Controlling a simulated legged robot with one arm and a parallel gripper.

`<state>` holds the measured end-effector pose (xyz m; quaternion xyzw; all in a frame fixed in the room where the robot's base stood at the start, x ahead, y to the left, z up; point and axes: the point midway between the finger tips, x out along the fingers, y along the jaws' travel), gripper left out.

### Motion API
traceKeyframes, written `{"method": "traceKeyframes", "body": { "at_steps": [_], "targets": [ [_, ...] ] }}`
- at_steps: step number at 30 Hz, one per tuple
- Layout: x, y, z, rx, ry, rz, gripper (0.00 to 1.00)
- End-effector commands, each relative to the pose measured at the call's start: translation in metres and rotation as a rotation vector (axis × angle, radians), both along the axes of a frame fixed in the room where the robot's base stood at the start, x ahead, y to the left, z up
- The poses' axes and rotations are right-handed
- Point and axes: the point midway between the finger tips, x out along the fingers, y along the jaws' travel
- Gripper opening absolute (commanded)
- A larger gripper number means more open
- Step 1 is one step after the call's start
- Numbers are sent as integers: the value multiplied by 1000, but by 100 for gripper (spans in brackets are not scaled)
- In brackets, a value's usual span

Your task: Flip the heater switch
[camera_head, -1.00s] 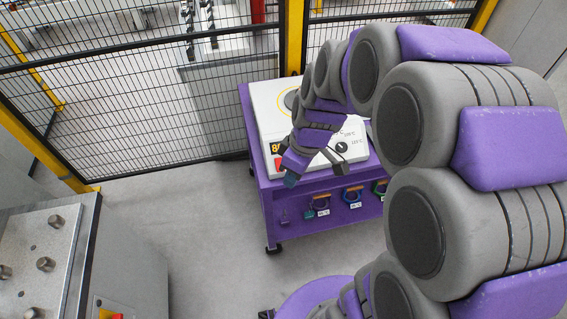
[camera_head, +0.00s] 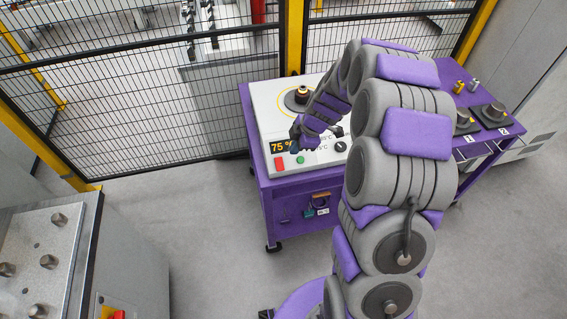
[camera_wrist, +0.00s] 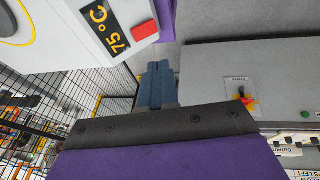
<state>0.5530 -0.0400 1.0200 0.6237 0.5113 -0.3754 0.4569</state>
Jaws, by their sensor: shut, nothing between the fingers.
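The heater (camera_head: 262,113) is a white-topped unit on a purple cart. Its panel has a yellow display (camera_head: 283,146) reading 75 °C, a red switch (camera_head: 279,162), a green button (camera_head: 300,160) and a black knob (camera_head: 340,146). The display (camera_wrist: 106,26) and red switch (camera_wrist: 144,31) also show in the wrist view, left of and above my fingertips. My gripper (camera_head: 295,143) is above the panel, by the display's right end. In the wrist view its blue-grey fingers (camera_wrist: 156,80) are shut and empty, apart from the red switch.
A dark ring part (camera_head: 302,93) stands on the heater's round plate. Small parts on dark pads (camera_head: 493,113) stand on the purple table at right. A mesh fence (camera_head: 150,110) runs behind. A grey cabinet (camera_head: 125,260) is at lower left, with clear floor between.

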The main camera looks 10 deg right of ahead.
Motion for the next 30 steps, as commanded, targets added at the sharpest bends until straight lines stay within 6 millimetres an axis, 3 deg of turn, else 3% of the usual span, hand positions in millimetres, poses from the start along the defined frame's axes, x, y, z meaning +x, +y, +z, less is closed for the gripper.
{"method": "traceKeyframes", "body": {
  "at_steps": [14,30],
  "targets": [
    [2,3,-10,-1,2,3,0],
    [22,30,-102,0,5,1,0]
  ]
}}
